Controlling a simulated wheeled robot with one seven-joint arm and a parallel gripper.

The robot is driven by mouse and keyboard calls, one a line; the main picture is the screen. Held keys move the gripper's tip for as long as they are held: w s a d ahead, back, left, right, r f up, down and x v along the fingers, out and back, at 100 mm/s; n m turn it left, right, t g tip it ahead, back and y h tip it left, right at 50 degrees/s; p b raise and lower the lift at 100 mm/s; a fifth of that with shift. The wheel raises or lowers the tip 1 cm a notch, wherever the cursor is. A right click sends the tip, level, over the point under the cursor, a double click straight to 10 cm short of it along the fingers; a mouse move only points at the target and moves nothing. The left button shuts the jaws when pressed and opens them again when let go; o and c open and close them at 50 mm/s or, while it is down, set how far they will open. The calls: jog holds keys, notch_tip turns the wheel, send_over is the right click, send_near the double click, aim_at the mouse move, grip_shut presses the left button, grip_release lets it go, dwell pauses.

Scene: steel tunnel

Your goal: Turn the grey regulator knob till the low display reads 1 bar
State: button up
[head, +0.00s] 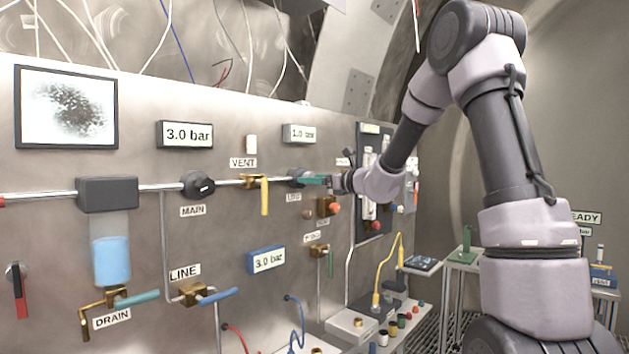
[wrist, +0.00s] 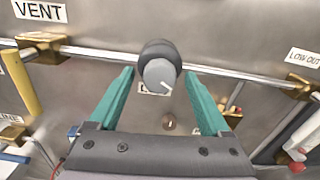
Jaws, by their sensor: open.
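The grey regulator knob (wrist: 157,72) sits on a dark round body on the steel pipe, with a white pointer line toward its lower right. In the head view the knob (head: 296,174) is partly hidden by my gripper (head: 316,180). My gripper (wrist: 158,78) is open, its two teal fingers on either side of the knob, with a visible gap on each side. The label below the knob is mostly covered. The pale grey display (head: 300,133) above the knob is small and faint; it looks like 1.0 bar.
The black display (head: 185,134) and the blue display (head: 267,260) read 3.0 bar. The MAIN knob (head: 197,185) and yellow VENT handle (head: 264,195) are left of my gripper. A LOW OUT label (wrist: 304,58) and brass valve (wrist: 298,88) are to the right.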

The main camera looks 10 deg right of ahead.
grip_shut()
jog(key=shift+m, duration=0.5)
grip_release()
jog(key=shift+s+d, duration=0.1)
jog(key=v, duration=1)
jog(key=shift+s+d, duration=0.15)
